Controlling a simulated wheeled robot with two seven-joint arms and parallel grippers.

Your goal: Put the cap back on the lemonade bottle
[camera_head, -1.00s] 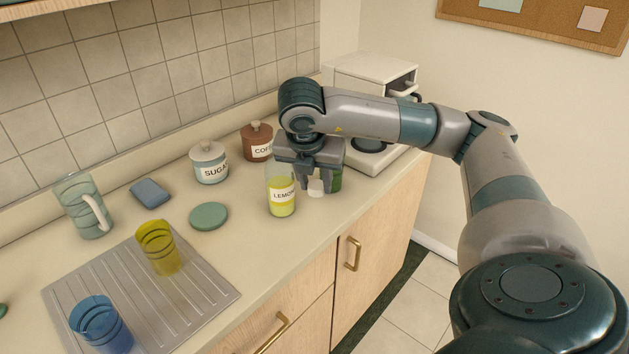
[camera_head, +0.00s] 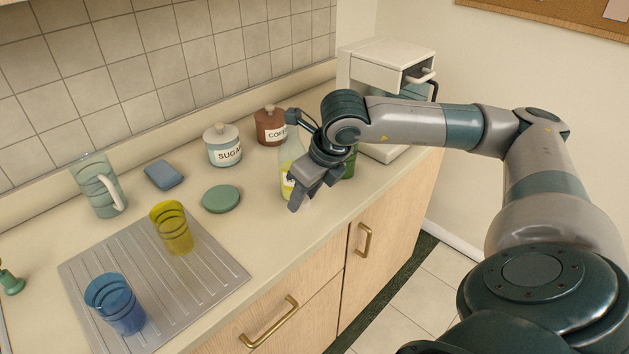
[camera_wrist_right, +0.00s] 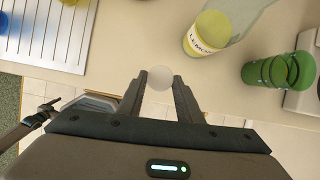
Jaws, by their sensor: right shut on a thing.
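The lemonade bottle (camera_head: 288,187) stands upright on the counter, clear glass with yellow liquid and a white label. My right gripper (camera_head: 306,192) is in front of it and hides part of it. In the right wrist view the gripper (camera_wrist_right: 160,80) is shut on a round whitish cap (camera_wrist_right: 159,77) at its fingertips. The cap is apart from the bottle (camera_wrist_right: 206,36) and hidden in the head view. The bottle's upper end runs out of the wrist picture. My left gripper is not in view.
A green glass (camera_head: 350,162) stands close right of the bottle, by the white coffee machine (camera_head: 388,62). Sugar (camera_head: 223,146) and coffee (camera_head: 270,126) jars are behind. A green disc (camera_head: 221,199), a ridged drainer (camera_head: 205,290) with cups, and a pitcher (camera_head: 98,187) are left.

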